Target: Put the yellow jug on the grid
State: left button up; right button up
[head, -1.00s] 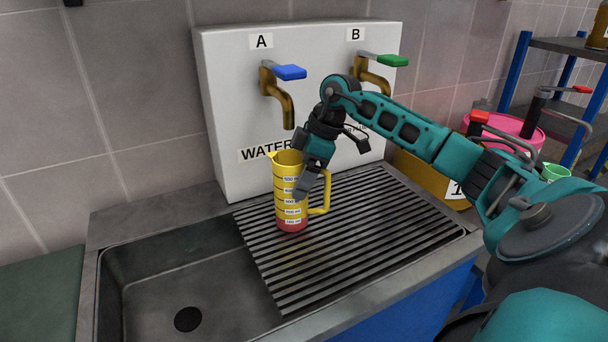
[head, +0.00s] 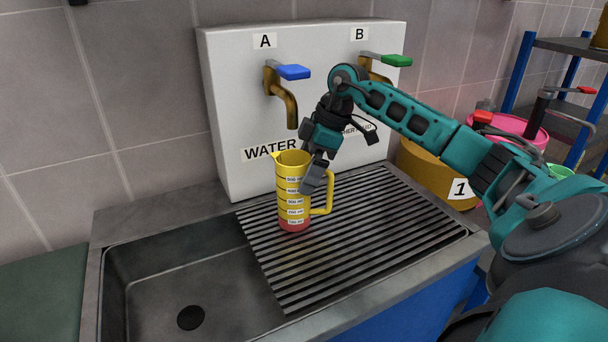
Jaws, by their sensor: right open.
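The yellow jug (head: 293,208) stands upright on the left part of the dark slatted grid (head: 390,228), below tap A. It has white measuring labels, a red lower band and a handle on its right side. My right gripper (head: 312,178) is open at the jug's upper right, in front of its rim and handle top. One finger overlaps the jug in the picture; I cannot tell whether it touches. My left gripper is not in view.
A sink basin (head: 180,275) lies left of the grid. Behind stands a white panel (head: 232,120) with tap A (head: 283,92), blue-handled, and tap B (head: 378,68), green-handled. A yellow container (head: 430,172) and pink tub (head: 515,127) are at right.

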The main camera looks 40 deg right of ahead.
jog(key=v, duration=1)
jog(key=shift+p, duration=0.45)
jog(key=shift+a, duration=0.1)
